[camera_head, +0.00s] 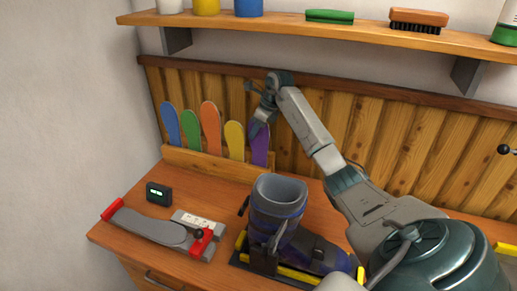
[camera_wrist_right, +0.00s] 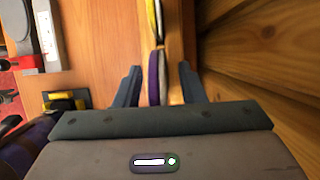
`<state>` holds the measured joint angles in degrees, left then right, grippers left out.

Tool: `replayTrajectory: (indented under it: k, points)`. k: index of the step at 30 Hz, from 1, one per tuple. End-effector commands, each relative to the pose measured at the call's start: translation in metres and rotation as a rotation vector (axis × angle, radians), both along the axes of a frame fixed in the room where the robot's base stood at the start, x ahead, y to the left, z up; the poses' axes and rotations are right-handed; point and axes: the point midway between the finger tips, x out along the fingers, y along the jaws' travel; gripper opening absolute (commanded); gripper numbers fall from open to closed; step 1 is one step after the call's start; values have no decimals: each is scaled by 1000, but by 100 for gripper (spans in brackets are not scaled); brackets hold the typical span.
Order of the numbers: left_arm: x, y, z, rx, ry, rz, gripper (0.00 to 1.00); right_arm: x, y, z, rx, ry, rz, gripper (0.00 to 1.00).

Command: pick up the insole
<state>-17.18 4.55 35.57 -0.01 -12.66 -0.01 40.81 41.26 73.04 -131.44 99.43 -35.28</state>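Several insoles stand upright in a wooden rack (camera_head: 205,160) against the slatted back panel: blue (camera_head: 171,124), green (camera_head: 191,131), orange (camera_head: 211,126), yellow (camera_head: 235,140) and purple (camera_head: 260,152). My right gripper (camera_head: 262,122) is at the top of the purple insole, the rightmost one. In the right wrist view, its two fingers (camera_wrist_right: 160,86) are apart, with the purple insole (camera_wrist_right: 153,76) edge-on between them and visible space on both sides. The yellow insole (camera_wrist_right: 151,20) shows beyond it. My left gripper is not in view.
A ski boot (camera_head: 278,205) stands on the bench in front of the rack. A grey tool with red ends (camera_head: 148,224) and a small black timer (camera_head: 158,192) lie left. A shelf (camera_head: 290,29) with brushes and jars runs above my right arm.

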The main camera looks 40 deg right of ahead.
Motion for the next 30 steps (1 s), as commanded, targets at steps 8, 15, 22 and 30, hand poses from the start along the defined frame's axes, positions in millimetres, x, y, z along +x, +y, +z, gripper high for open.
replayTrajectory:
  k: [8, 15, 22, 30]
  points:
    - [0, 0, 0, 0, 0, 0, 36, 0, 0, 1, 0, 0, 0, 0]
    - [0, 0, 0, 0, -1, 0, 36, 0, 0, 1, 0, -1, 0, 0]
    - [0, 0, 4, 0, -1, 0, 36, -2, -2, 7, 0, -1, -1, 0]
    - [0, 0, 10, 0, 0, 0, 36, -6, -8, 20, 0, -1, -4, 0]
